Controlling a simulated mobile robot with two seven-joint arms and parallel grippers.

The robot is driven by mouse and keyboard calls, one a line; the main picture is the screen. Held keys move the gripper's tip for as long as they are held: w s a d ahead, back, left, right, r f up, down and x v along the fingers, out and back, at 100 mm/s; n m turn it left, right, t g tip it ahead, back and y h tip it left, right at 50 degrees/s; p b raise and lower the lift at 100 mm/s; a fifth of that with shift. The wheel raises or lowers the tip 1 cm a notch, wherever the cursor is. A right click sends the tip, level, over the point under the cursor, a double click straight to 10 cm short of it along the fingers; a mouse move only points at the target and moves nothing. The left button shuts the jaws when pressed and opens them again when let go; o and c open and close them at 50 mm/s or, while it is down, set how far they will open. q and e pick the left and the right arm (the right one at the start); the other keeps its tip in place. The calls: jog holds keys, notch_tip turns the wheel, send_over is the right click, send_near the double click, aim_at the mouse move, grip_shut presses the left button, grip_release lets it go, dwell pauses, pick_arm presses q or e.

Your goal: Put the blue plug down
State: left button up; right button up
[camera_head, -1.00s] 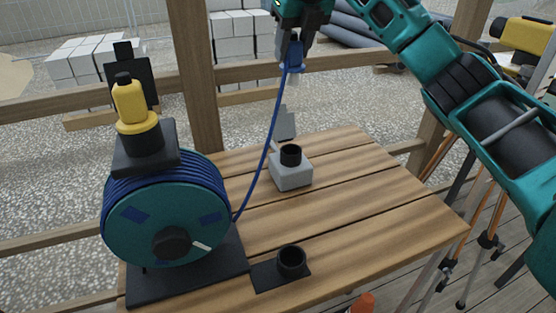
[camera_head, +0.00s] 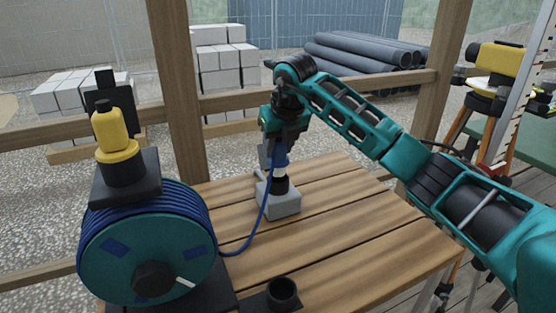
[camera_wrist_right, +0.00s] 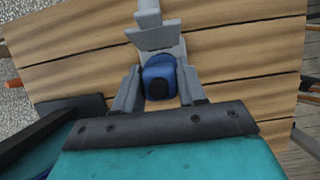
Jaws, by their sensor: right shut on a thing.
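The blue plug (camera_head: 280,158) is upright between the fingers of my right gripper (camera_head: 277,150). It sits directly over the black collar (camera_head: 280,185) of the grey socket box (camera_head: 282,204) on the wooden table; I cannot tell whether its pale tip is inside the collar. In the right wrist view, the blue plug (camera_wrist_right: 159,76) shows from above between the two grey fingers of the right gripper (camera_wrist_right: 158,88). A blue cable (camera_head: 262,215) runs from the plug down to the cable reel (camera_head: 145,250). My left gripper is out of view.
An empty black ring holder (camera_head: 282,292) is at the table's front. The wooden table (camera_head: 370,232) is clear on the right. A wooden post (camera_head: 178,90) and rail stand behind.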

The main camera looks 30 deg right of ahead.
aim_at(278, 157)
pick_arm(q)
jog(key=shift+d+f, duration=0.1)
pick_arm(e)
jog(key=shift+f, duration=1.8)
jog(key=shift+f, duration=0.3)
jog(key=o, duration=1.2)
jog(key=shift+r, duration=0.45)
pick_arm(q)
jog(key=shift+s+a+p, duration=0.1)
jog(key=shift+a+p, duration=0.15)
jog(key=shift+p, duration=0.1)
pick_arm(e)
jog(key=v, duration=1.1)
jog(key=shift+s+r, duration=0.2)
jog(key=shift+r, duration=0.15)
